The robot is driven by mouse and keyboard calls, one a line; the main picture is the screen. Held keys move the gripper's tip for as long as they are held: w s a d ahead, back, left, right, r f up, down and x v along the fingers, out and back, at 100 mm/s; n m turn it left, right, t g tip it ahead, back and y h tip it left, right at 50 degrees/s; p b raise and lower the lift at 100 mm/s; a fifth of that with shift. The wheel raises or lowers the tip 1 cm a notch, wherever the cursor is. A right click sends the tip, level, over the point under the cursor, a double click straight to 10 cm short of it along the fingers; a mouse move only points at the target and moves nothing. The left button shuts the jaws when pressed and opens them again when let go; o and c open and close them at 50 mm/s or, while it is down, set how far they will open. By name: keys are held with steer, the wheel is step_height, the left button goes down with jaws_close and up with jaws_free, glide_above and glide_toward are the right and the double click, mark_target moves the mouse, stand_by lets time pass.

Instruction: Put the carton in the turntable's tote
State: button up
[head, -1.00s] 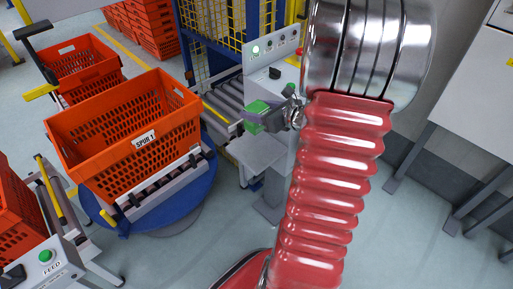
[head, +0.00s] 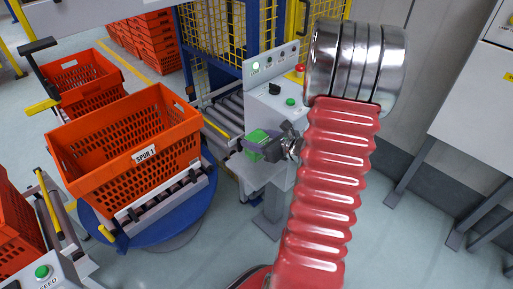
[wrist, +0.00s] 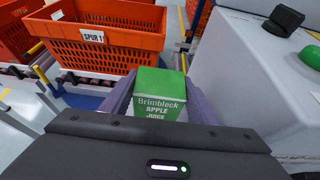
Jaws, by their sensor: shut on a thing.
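The carton (wrist: 160,92) is green and white, with "Brimbleck APPLE JUICE" printed on its side. My gripper (wrist: 152,95) is shut on it, with a purple-grey finger on each side. In the head view the green carton (head: 256,137) shows at the end of my gripper (head: 264,146), in front of the control cabinet and to the right of the turntable. The turntable (head: 180,224) is blue and round. Its orange tote (head: 110,155), labelled "SPUR 1", stands on rollers on it, and no contents show inside. The same tote shows ahead and to the left in the wrist view (wrist: 120,47).
A grey control cabinet (head: 273,103) with buttons stands close beside my gripper. A roller conveyor (head: 220,112) runs behind the turntable. Another orange tote (head: 84,75) stands behind the turntable's tote, and one (head: 15,228) is at the left edge. Open floor lies at the right.

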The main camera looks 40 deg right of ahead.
steer(key=shift+f, duration=2.05)
steer(key=shift+f, duration=0.1)
steer(key=o, duration=1.2)
steer(key=shift+o, duration=0.2)
steer(key=v, duration=1.2)
steer(key=shift+a, duration=0.1)
